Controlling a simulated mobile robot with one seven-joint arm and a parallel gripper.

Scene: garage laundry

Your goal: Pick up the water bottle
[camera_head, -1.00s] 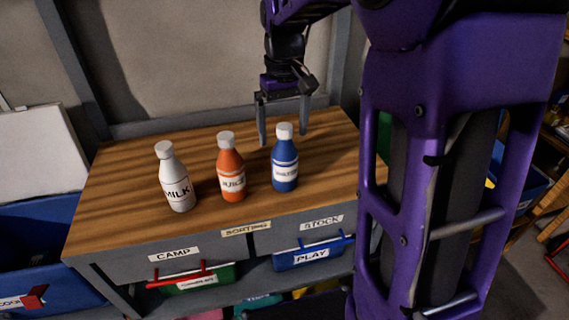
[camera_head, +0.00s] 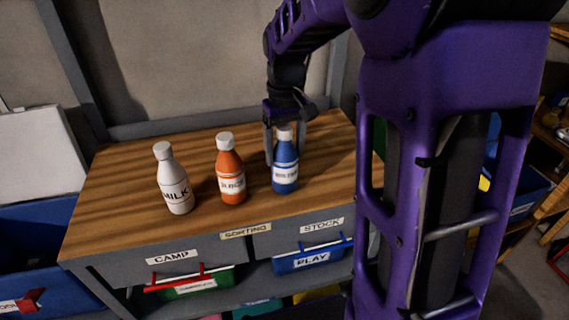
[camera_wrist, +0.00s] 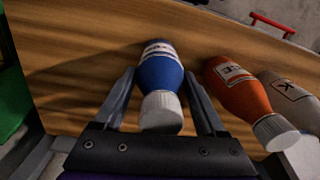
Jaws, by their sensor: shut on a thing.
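The blue water bottle (camera_head: 285,172) with a white cap stands upright on the wooden table top (camera_head: 120,190), at the right end of a row of bottles. In the wrist view the bottle (camera_wrist: 158,72) lies between the two fingers, its white cap toward the camera. My gripper (camera_head: 284,152) has come down over the bottle from above and is shut on it, one finger at each side of its upper part. The bottle's base appears to rest on the table. The far finger is partly hidden in the head view.
An orange juice bottle (camera_head: 231,170) stands just left of the water bottle, and a white milk bottle (camera_head: 174,180) farther left. Drawers and bins, including the blue PLAY bin (camera_head: 312,258), are below the table front. The table's left end is bare.

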